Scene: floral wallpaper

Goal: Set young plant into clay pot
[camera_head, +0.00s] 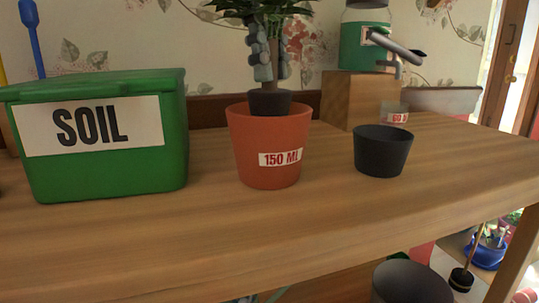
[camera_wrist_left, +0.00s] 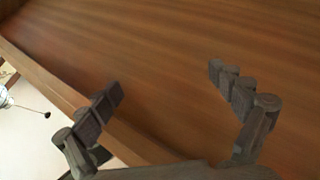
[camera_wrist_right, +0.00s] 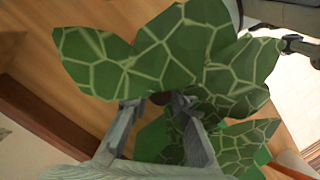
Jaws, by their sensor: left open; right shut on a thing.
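The young plant (camera_head: 268,8) has green leaves and a dark root ball at its base. It is upright over the orange-red clay pot (camera_head: 268,150), labelled 150 ML. The root ball is at the pot's mouth, with its lower part overlapping the opening; I cannot tell how deep it sits. My right gripper (camera_head: 276,62) is shut on the stem, above the root ball. In the right wrist view, patterned leaves (camera_wrist_right: 180,50) hide much of the stem and the pot. My left gripper (camera_wrist_left: 165,80) is open and empty over bare wood, outside the head view.
A green soil box (camera_head: 105,165) stands left of the pot. A dark, empty-looking pot (camera_head: 383,155) stands to the right. Behind it are a small 60-marked cup (camera_head: 396,108) and a green-filled dispenser (camera_head: 365,45) on a wooden block (camera_head: 350,100). The front tabletop is clear.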

